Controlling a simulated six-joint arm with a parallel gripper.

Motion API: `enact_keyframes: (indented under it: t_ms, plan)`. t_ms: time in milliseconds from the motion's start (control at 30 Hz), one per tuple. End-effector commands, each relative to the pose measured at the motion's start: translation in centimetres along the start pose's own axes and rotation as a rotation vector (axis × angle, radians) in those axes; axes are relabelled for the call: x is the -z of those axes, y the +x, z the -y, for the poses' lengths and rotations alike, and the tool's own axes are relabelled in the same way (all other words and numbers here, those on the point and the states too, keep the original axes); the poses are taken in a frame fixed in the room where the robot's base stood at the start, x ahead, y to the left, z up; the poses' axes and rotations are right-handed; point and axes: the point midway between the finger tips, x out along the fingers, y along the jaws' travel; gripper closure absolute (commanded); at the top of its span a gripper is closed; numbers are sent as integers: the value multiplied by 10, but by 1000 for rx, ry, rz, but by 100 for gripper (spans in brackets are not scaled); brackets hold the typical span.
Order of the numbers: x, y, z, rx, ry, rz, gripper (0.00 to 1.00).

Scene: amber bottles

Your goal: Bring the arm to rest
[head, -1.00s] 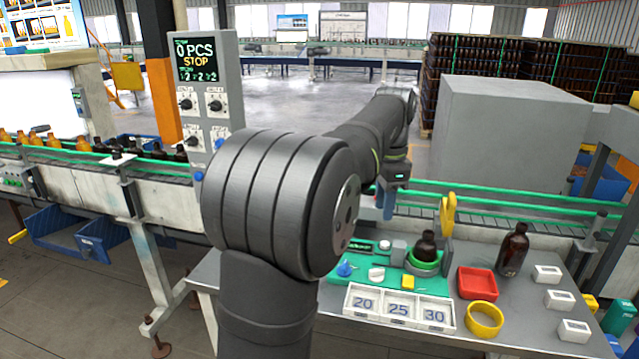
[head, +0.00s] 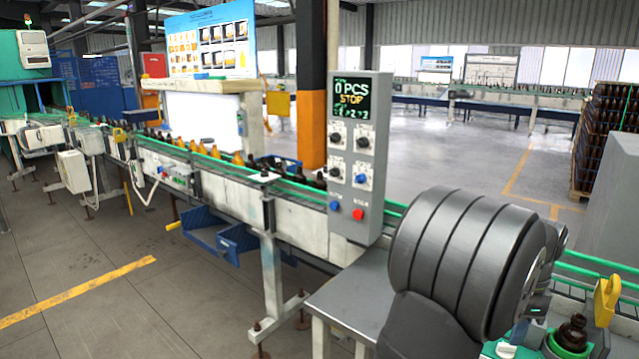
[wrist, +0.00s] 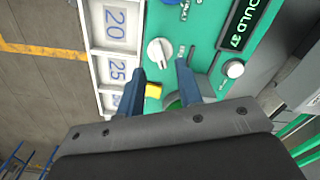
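My arm (head: 465,262) stands at the lower right of the head view, its large dark joint over the corner of the grey table. The arm hides most of my gripper there. In the wrist view my gripper (wrist: 160,76) shows two blue fingers set apart with nothing held between them. Below the fingers is a green panel (wrist: 203,22) with a white knob (wrist: 160,52), a yellow button (wrist: 154,90) and a dark display (wrist: 244,25). A white tray with number cards (wrist: 115,48) lies beside the panel. I cannot tell how high the fingers are above it.
A control box (head: 358,155) reading "0 PCS STOP" stands beside my arm. A conveyor with green rails (head: 310,190) carries amber bottles. A dark bottle (head: 572,333) and a yellow bracket (head: 606,300) are right of the arm. Open floor (head: 110,300) lies at the left.

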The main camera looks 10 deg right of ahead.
Motion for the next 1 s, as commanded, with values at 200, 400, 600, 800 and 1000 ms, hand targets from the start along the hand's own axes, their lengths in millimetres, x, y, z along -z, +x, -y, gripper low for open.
enact_keyframes:
  t_ms: [200, 400, 600, 800, 1000]
  plan:
    - [0, 31, 0, -2, 0, 1, 67]
    - [0, 42, 0, -1, 0, 1, 67]
    - [0, 42, 0, 0, -2, 0, 67]
    - [0, 39, 0, 1, -2, -1, 67]
    - [0, 15, 1, 4, 0, -2, 67]
